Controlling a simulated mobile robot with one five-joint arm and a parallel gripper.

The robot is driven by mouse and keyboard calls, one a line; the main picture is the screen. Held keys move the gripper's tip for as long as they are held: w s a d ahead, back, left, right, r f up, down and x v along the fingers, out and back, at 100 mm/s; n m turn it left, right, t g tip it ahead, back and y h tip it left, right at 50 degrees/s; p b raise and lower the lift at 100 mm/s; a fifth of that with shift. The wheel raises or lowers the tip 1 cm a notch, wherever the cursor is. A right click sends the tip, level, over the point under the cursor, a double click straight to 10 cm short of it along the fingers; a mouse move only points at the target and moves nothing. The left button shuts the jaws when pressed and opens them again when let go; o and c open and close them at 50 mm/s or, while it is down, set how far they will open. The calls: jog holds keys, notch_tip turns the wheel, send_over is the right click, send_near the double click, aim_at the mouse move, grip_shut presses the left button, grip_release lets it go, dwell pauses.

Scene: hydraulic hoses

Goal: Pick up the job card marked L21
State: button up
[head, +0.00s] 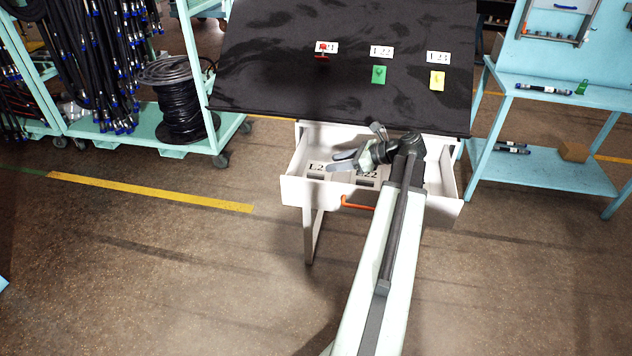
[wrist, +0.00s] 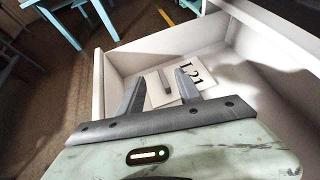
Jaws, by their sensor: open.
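The job card marked L21 (wrist: 192,73) lies flat in a corner of the open white drawer, with a grey raised bar (wrist: 164,81) on it. In the head view this card (head: 315,167) is at the drawer's left, its last digit hidden by my gripper. My gripper (head: 352,146) is over the drawer, its jaws open and empty. In the wrist view my gripper's fingers (wrist: 158,75) stand apart, and the card's bar shows between their tips. I cannot tell how high the fingers are above the card.
The drawer (head: 291,190) has an orange handle (head: 357,202) and raised walls. A card ending in 22 (head: 368,174) lies right of L21. The dark tabletop (head: 270,80) overhangs behind, with labels and red, green and yellow tags. Floor in front is clear.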

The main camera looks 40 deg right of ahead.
aim_at(316, 174)
notch_tip(316, 174, down, 3)
jog(key=shift+d+f+b, duration=0.1)
jog(key=shift+f+b, duration=0.05)
jog(key=shift+b, duration=0.95)
jog(key=shift+b+x, duration=1.9)
jog(key=shift+x, duration=1.95)
jog(key=shift+s, duration=0.1)
grip_shut()
